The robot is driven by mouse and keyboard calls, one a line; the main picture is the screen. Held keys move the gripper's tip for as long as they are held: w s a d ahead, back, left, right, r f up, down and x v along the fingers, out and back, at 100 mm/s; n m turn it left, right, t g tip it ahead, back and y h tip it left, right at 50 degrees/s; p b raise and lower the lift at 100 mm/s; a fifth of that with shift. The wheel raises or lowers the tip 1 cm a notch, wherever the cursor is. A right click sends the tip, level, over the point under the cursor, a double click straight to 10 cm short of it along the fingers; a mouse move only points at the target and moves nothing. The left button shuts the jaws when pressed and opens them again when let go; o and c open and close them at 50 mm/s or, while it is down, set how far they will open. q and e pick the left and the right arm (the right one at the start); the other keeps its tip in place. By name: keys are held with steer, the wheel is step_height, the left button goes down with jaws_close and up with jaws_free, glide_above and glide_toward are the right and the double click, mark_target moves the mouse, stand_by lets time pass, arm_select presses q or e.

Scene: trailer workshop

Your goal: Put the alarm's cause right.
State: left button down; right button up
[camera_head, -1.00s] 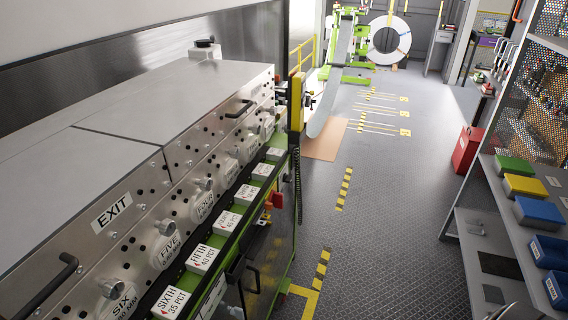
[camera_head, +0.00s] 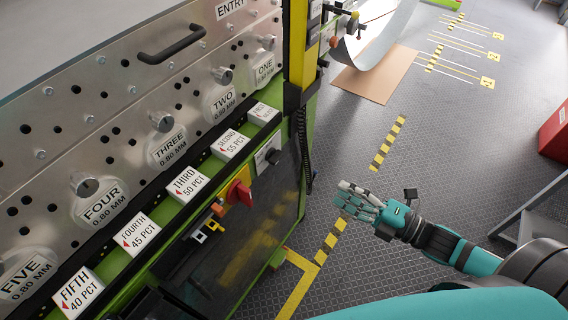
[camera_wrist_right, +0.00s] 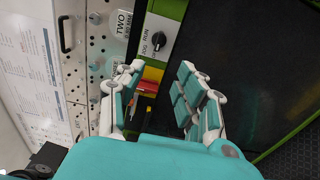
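The machine panel (camera_head: 110,160) fills the left of the head view, with knobs above plates ONE to FIVE, each readable one marked 0.80 MM. White cards below read SECOND 55 PCT (camera_head: 231,144), THIRD 50 PCT (camera_head: 187,184), FOURTH 45 PCT (camera_head: 136,233) and FIFTH 40 PCT (camera_head: 77,291). A red rotary switch (camera_head: 239,193) on yellow is on the lower front. A JOG/RUN selector (camera_wrist_right: 158,40) shows in the wrist view. My right gripper (camera_head: 346,196) is over the floor, right of the machine, fingers apart and empty; it also shows in the wrist view (camera_wrist_right: 158,82). My left gripper is out of view.
A yellow-black post (camera_head: 299,60) stands at the panel's entry end. A coiled black cable (camera_head: 304,150) hangs beneath it. A brown sheet (camera_head: 376,74) lies on the floor beyond. A red box (camera_head: 555,133) is at the right. The floor between is clear, with striped markings.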

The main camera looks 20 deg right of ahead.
mark_target(280, 159)
steer(key=x, duration=0.7)
steer(key=p+x, duration=0.1)
steer(key=x, duration=0.7)
steer(key=shift+w+a+r, duration=0.2)
steer(key=shift+a, duration=0.05)
steer(key=shift+w+a+f+p, duration=0.1)
steer(key=shift+w+a+p, duration=0.25)
steer(key=shift+w, duration=0.1)
steer(key=shift+c, duration=0.3)
jaws_close()
